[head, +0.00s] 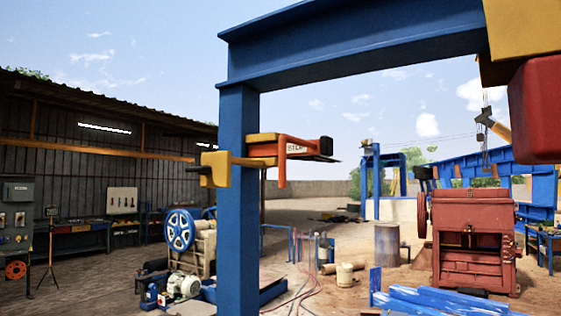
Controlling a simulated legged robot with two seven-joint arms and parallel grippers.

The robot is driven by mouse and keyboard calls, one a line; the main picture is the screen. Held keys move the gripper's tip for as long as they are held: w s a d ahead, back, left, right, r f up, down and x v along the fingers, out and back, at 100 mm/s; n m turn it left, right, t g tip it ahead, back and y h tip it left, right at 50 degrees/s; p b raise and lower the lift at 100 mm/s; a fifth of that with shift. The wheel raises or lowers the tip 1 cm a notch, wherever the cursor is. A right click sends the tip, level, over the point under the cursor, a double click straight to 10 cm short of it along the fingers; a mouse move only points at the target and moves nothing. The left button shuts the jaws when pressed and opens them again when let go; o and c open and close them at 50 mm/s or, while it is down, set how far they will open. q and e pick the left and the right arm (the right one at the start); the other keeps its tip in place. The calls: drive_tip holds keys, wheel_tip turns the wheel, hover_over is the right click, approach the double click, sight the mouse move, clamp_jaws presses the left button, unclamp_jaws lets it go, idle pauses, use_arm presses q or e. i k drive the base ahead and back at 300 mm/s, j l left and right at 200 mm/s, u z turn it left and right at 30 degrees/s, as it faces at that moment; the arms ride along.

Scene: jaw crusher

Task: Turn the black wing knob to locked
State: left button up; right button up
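I cannot make out a black wing knob in the head view. A grey-green control cabinet (17,215) stands at the far left edge, with several small dark and light fittings on its face. They are too small to tell whether one is a wing knob or how it is turned. Neither of my grippers can be seen in this view.
A blue steel post (238,215) and beam (350,60) stand close in front. A yellow and red fitting (280,148) is on the post. A red jaw crusher (472,240) stands at the right. A dark tripod stand (50,245) is beside the cabinet.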

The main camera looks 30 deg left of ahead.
sight(201, 169)
drive_tip(key=u, duration=1.35)
